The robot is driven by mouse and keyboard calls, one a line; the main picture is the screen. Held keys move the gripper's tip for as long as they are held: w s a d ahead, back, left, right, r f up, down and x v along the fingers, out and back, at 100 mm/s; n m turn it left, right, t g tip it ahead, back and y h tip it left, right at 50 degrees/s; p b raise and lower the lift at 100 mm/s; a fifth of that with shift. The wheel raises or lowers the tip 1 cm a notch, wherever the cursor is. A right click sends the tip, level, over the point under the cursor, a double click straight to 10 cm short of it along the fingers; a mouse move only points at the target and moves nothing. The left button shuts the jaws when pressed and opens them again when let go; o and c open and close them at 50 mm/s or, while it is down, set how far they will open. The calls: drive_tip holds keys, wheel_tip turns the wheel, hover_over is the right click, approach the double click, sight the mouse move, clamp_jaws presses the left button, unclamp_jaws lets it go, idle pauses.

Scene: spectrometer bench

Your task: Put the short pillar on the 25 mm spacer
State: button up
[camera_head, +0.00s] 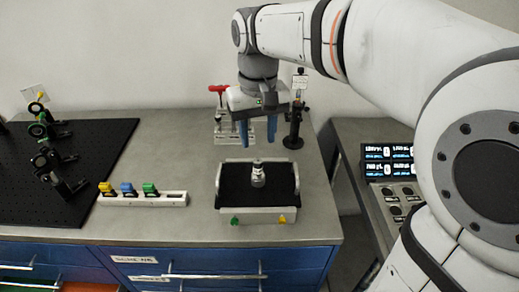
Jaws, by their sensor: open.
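A short silver post-like piece (258,174) stands upright on the black mat of a tray (258,213), near its middle. It has a wider lower part and a narrower dark top. I cannot tell whether it is one part or the short pillar stacked on a spacer. No separate 25 mm spacer can be made out. My gripper (258,142) is open and empty, its two blue fingers pointing down. In the picture it is above the silver piece, with a gap between them.
A white rack (168,199) with yellow, blue and green pieces lies left of the tray. A black breadboard (100,140) with optics mounts is at far left. A dark post (293,125) and a clear stand with a red-handled part (218,91) are behind. A control panel (388,165) is right.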

wheel_tip(320, 180, up, 4)
drive_tip(key=r, duration=0.1)
drive_tip(key=s+d+f+m+t, duration=0.2)
drive_tip(key=s+d+f, duration=1)
drive_tip(key=f, duration=0.2)
drive_tip(key=shift+s+d+f+m+t, duration=0.15)
drive_tip(key=shift+d+f+m+t, duration=0.1)
drive_tip(key=shift+d+m+t, duration=0.15)
